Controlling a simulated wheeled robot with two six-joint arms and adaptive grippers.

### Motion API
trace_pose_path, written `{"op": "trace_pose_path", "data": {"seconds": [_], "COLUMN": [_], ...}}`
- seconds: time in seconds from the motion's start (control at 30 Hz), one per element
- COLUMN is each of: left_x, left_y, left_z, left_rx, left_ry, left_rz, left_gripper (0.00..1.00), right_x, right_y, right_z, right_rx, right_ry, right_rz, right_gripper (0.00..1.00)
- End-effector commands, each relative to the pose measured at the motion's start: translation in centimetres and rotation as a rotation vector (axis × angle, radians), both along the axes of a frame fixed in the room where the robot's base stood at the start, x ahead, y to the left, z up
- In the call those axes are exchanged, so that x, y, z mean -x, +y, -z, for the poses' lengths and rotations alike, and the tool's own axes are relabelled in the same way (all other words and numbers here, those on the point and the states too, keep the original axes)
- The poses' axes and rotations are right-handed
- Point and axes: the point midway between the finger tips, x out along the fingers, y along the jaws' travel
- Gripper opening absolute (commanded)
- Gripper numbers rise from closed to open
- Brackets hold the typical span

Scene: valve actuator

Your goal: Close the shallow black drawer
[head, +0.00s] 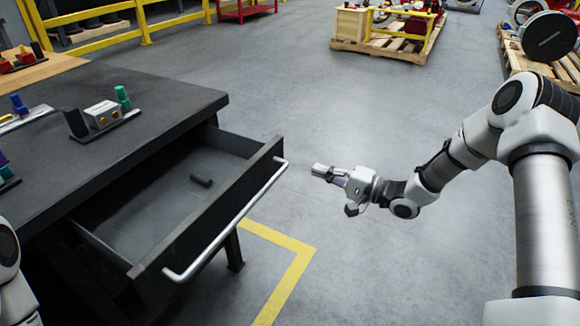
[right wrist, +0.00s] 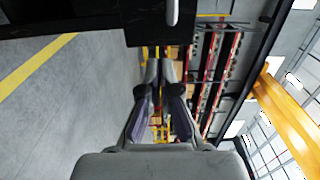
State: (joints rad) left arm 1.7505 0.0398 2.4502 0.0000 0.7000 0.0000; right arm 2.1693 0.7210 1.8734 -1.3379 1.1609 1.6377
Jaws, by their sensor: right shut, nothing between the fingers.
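The shallow black drawer (head: 215,210) is pulled out from under the black workbench top. In the right wrist view my shut fingers (right wrist: 162,66) point toward the dark drawer front (right wrist: 75,17), and a bit of the handle (right wrist: 172,12) shows at the top. My left gripper is out of view.
The black workbench (head: 120,105) carries a small fixture with a green-topped part (head: 122,98) and other small parts. A yellow floor line (head: 290,280) runs below the drawer. The grey floor around my right gripper is clear. Loaded pallets stand far back.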

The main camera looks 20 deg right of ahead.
Motion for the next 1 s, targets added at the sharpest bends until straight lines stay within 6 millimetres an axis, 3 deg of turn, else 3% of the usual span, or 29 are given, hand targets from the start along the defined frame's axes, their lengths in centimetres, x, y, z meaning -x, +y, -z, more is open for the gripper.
{"op": "trace_pose_path", "data": {"seconds": [0.2,0.4,1.0], "left_x": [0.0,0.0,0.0], "left_y": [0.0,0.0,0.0], "left_z": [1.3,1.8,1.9], "left_rx": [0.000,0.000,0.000], "left_ry": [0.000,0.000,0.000], "left_rz": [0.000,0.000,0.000], "left_gripper": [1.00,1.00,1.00], "right_x": [-3.8,-6.4,-7.4], "right_y": [3.1,5.1,5.9], "right_z": [0.3,0.2,0.1], "right_rx": [0.004,0.003,0.001], "right_ry": [-0.001,0.000,0.001], "right_rz": [-0.005,-0.002,-0.001], "right_gripper": [0.00,0.00,0.00]}}
